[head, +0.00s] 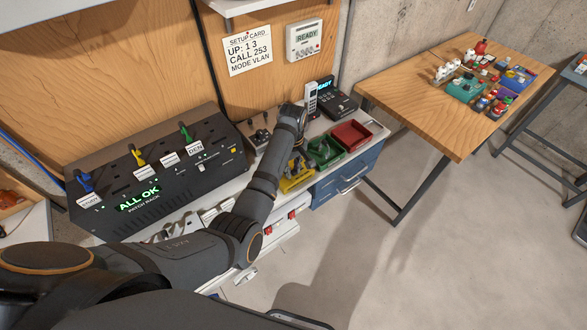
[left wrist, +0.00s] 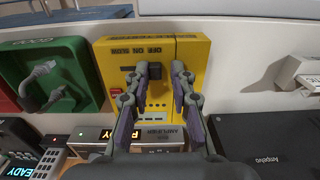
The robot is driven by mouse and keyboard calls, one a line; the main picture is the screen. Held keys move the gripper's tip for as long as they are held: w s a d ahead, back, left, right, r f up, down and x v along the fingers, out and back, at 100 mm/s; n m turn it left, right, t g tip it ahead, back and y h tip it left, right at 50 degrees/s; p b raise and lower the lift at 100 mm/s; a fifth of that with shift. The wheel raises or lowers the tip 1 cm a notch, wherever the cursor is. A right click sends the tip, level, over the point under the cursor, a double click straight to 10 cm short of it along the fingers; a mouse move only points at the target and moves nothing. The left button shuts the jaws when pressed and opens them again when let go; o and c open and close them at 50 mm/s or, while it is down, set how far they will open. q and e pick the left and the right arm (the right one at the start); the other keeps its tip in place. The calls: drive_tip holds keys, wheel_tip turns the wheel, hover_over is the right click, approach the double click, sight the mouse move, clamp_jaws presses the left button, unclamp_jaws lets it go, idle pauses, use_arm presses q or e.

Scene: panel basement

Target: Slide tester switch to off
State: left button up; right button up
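The yellow tester (left wrist: 107,62) lies face up on the bench in the left wrist view, with a label about off, on and slow. Its dark slide switch (left wrist: 128,72) sits below that label, partly behind a fingertip, so its exact position is hard to tell. A red button shows on the tester's left side. In the head view the yellow tester (head: 297,184) is partly covered by my arm. My left gripper (left wrist: 162,72) is over the tester, fingers apart, with one fingertip beside the switch; contact cannot be told. My right gripper is not in view.
A green bin (head: 322,155) and a red bin (head: 352,135) stand beside the tester. The patch rack (head: 160,175) with coloured plugs is to the left, and a phone-like device (head: 338,100) is behind. A wooden table (head: 410,90) with small items stands at the right.

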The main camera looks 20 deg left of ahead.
sight(292, 172)
use_arm(q)
drive_tip(key=shift+o, duration=0.7)
drive_tip(key=shift+a, duration=0.15)
drive_tip(key=shift+r, duration=0.1)
drive_tip(key=shift+d+r, duration=0.2)
drive_tip(key=shift+r, duration=0.05)
wheel_tip(292, 172, up, 7)
drive_tip(key=shift+a, duration=0.1)
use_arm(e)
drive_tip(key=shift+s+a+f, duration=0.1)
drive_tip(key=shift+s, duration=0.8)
use_arm(q)
drive_tip(key=shift+f, duration=0.1)
